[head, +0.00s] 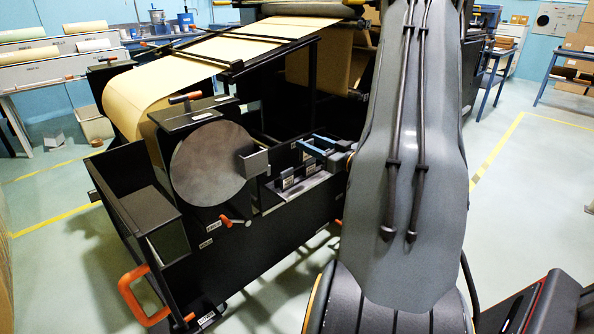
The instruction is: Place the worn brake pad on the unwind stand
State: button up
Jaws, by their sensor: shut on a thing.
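The unwind stand (235,262) is a large black frame at the left and centre of the head view. A grey brake disc (205,165) is on its near side, with a grey bracket (254,162) at the disc's right edge. My gripper (308,147), with blue-grey fingers, is to the right of the disc, above a small labelled tray (318,184) on the stand. It is shut on a small dark thing, apparently the worn brake pad, largely hidden by the fingers. Whether the pad touches the tray cannot be told.
An open black box (150,215) is at the stand's left end, near an orange handle (140,296). A small orange-tipped lever (234,220) sits below the disc. Kraft paper (135,92) runs over the top. My arm hides the right part of the stand.

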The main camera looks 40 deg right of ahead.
aim_at(308, 159)
jog(key=shift+w+d+f, duration=0.1)
jog(key=shift+w+f, duration=0.05)
jog(key=shift+w, duration=0.15)
jog(key=f, duration=0.3)
jog(key=f+b, duration=0.1)
jog(key=f, duration=0.2)
jog(key=shift+w, duration=0.2)
jog(key=shift+f+b, duration=0.3)
jog(key=shift+f, duration=1.6)
jog(key=o, duration=1.1)
